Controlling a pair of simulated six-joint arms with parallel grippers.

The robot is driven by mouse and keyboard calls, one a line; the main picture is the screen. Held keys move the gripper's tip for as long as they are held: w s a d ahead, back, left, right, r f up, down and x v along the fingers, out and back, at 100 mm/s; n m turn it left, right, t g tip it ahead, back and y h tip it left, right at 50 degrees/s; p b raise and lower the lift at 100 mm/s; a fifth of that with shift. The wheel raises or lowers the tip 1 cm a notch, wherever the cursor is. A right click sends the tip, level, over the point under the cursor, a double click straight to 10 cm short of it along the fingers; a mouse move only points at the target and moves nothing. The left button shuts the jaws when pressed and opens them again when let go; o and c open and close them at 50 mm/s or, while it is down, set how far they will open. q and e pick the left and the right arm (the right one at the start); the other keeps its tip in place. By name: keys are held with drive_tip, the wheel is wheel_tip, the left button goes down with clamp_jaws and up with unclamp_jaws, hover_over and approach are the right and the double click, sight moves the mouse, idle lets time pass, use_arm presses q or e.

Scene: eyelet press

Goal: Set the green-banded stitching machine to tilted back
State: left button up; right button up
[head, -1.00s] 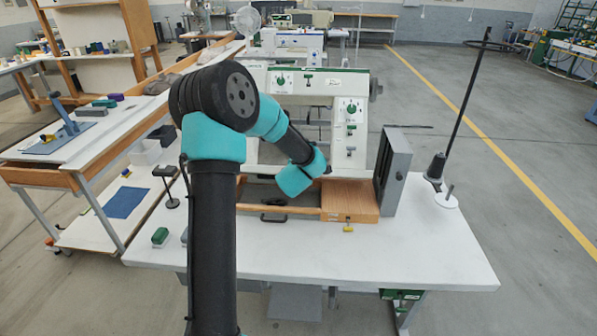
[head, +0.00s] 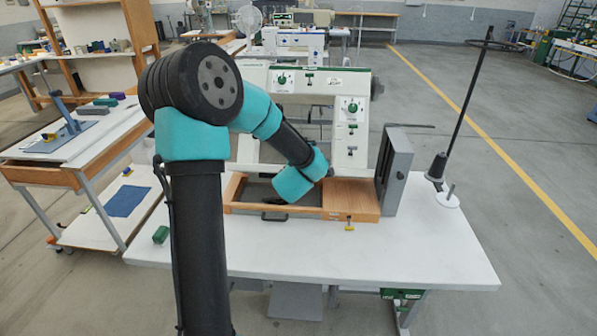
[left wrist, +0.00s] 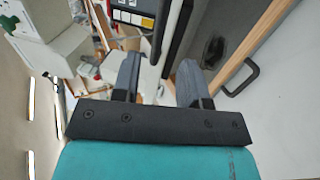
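The green-banded stitching machine (head: 310,82), a white arch with knobs, stands at the back of its wooden base (head: 350,199). A dark open recess shows in the base in front of it; I cannot judge its exact tilt. My left arm reaches over the base, its teal wrist low over the recess in front of the machine; the fingers are hidden in the head view. In the left wrist view my left gripper (left wrist: 158,78) has its fingers apart, with a dark bar and the machine's white panel (left wrist: 132,18) beyond. I cannot see contact. My right gripper is out of view.
A grey upright panel (head: 393,168) stands at the base's right end. A black thread stand (head: 462,115) with a cone is further right. The white tabletop (head: 400,250) is clear in front. A black handle (left wrist: 240,78) is on the wooden rail.

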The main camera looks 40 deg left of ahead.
use_arm(q)
drive_tip(key=v, duration=1.1)
drive_tip(key=shift+f, duration=0.1)
